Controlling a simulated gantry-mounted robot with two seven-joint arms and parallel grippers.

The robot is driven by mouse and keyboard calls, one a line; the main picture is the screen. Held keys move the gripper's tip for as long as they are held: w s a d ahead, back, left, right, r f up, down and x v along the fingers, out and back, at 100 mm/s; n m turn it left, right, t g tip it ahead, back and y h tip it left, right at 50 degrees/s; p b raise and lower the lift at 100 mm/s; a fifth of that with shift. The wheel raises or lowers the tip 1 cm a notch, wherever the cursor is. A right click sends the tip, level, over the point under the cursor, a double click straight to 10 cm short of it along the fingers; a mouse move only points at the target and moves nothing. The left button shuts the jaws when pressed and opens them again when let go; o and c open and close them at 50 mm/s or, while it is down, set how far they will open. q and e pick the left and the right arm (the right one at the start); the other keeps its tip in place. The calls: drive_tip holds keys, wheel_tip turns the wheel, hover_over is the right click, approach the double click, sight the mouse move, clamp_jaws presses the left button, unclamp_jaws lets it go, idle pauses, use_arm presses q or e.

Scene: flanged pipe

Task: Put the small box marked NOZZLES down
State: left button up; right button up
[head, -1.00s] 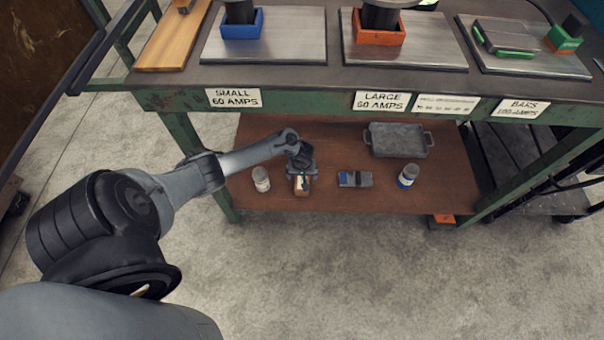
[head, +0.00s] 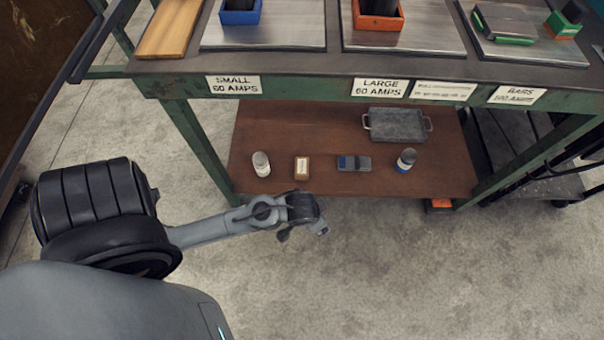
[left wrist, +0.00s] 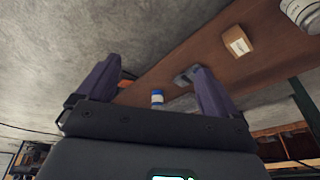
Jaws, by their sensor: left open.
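The small box (head: 302,168), brown with a pale label, stands on the brown lower shelf (head: 350,190) between a white-capped can and a grey-blue block. Its lettering is too small to read. The box also shows in the left wrist view (left wrist: 237,41), apart from my fingers. My left gripper (head: 318,230) is in front of the shelf's front edge, clear of the box. In the left wrist view its two purple fingers (left wrist: 155,85) are spread wide with nothing between them in their grasp. My right gripper is not in view.
On the lower shelf stand a pale can (head: 261,164), a grey-blue block (head: 354,163), a blue-and-white can (head: 406,160) and a grey tray (head: 398,125). The green bench top (head: 330,72) overhangs it. Concrete floor (head: 400,270) in front is clear.

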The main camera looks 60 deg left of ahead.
use_arm(q)
drive_tip(key=s+d+r+m, duration=0.1)
drive_tip(key=s+r, duration=0.4)
drive_tip(key=r, duration=0.3)
drive_tip(key=shift+s+d+m+h, duration=0.2)
drive_tip(key=shift+s+m+h, duration=0.05)
drive_tip(key=shift+m+h, duration=0.15)
drive_tip(key=shift+r, duration=0.2)
wheel_tip(320, 180, up, 63)
drive_tip(key=p, duration=6.3)
drive_tip(key=shift+f, duration=0.15)
